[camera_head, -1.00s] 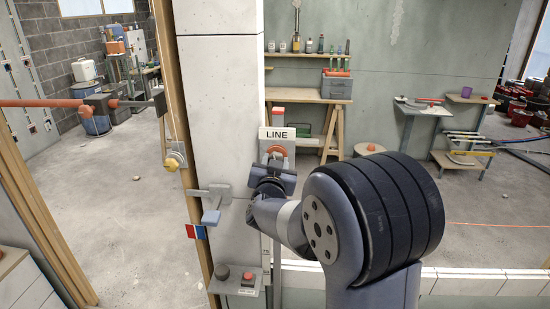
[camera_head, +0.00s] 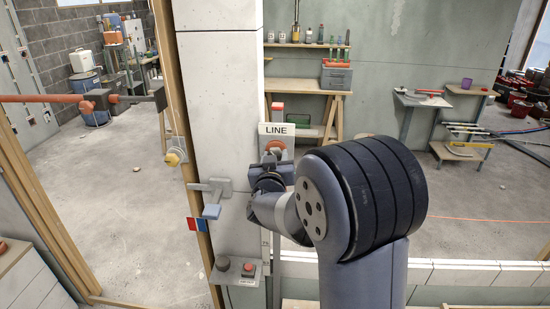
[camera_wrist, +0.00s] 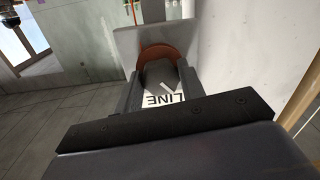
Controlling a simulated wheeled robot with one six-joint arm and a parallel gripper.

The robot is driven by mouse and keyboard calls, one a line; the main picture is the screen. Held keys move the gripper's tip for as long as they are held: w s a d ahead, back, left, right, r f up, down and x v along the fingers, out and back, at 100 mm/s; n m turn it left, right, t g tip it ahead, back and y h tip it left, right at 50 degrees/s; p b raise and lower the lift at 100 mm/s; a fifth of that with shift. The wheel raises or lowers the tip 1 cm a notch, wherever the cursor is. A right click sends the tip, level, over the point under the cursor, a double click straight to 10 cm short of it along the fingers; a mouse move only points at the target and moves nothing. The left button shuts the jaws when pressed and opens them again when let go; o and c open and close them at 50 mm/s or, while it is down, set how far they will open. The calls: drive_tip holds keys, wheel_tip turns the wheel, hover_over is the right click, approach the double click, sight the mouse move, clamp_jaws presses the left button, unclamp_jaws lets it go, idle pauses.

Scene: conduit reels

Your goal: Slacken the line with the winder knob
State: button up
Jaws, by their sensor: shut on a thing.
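A white plate marked LINE (camera_head: 277,129) is mounted on the pale pillar's right side. Just below it is the winder, with an orange rounded part (camera_head: 277,146). My gripper (camera_head: 268,172) is at the winder, seen from behind, and my wrist hides most of the knob. In the wrist view the two dark fingers are on either side of a grey knob (camera_wrist: 161,72), in front of the orange part (camera_wrist: 158,50). The gripper is shut on the knob. The LINE lettering shows upside down between the fingers. The line itself cannot be made out.
A bracket with a blue-grey lever (camera_head: 212,211) juts from the pillar to the left of my gripper. Below is a small shelf with a red button (camera_head: 248,267). A workbench (camera_head: 308,93) stands behind.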

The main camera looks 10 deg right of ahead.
drive_tip(key=shift+f, duration=0.15)
drive_tip(key=o, duration=1)
drive_tip(key=b+v, duration=0.2)
drive_tip(key=v, duration=0.9)
drive_tip(key=shift+w, duration=0.15)
drive_tip(key=p+x, duration=0.2)
drive_tip(key=x, duration=0.8)
drive_tip(key=shift+w+d, duration=0.15)
drive_tip(key=shift+w, duration=0.25)
